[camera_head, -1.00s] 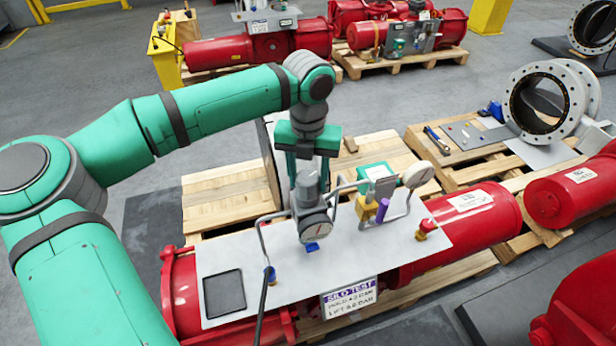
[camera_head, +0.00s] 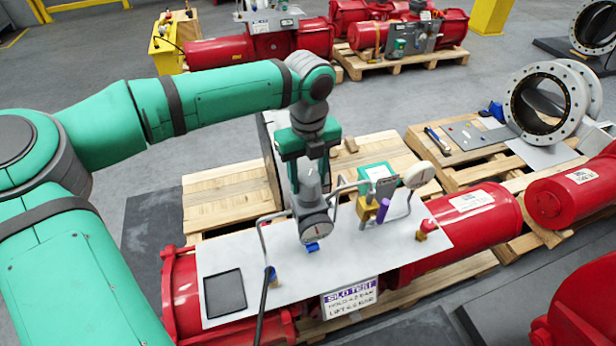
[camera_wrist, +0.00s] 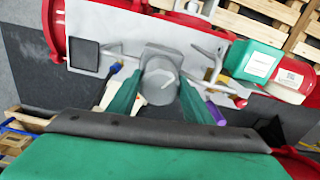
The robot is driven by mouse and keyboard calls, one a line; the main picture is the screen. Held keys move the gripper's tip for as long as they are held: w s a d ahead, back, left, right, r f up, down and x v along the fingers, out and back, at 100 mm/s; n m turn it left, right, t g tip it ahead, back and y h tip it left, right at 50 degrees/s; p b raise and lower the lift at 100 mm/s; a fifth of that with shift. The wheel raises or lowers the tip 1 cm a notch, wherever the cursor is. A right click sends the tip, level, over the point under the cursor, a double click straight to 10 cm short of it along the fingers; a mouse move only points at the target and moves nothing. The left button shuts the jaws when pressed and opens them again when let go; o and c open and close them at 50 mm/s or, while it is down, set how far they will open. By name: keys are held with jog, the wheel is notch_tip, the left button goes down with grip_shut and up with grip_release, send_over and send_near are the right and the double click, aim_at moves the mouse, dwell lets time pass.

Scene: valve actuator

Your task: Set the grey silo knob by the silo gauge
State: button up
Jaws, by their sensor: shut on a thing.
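The grey silo knob (camera_wrist: 160,84) sits between my gripper's fingers in the wrist view, with a light pointer line on its top. It tops a grey regulator body (camera_head: 306,200) on the white panel (camera_head: 260,265) in the head view. My gripper (camera_head: 308,178) comes down from above and is shut on the knob. The silo gauge (camera_head: 315,226) is a round dial on the front of the regulator, just below the knob; its needle is too small to read surely. A sign (camera_head: 349,298) headed "SILO TEST" hangs at the panel's front edge.
Right of the regulator stand a brass valve with a purple handle (camera_head: 383,210), a green box (camera_head: 375,172) and a second round gauge (camera_head: 418,174). A pipe with a red fitting (camera_head: 425,228) is at the right. A dark square pad (camera_head: 225,293) lies at left.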

aim_at(308, 177)
dwell(0.4)
jog(key=o, duration=1.1)
jog(key=shift+c, duration=0.2)
notch_tip(308, 177, up, 11)
jog(key=shift+f, duration=0.1)
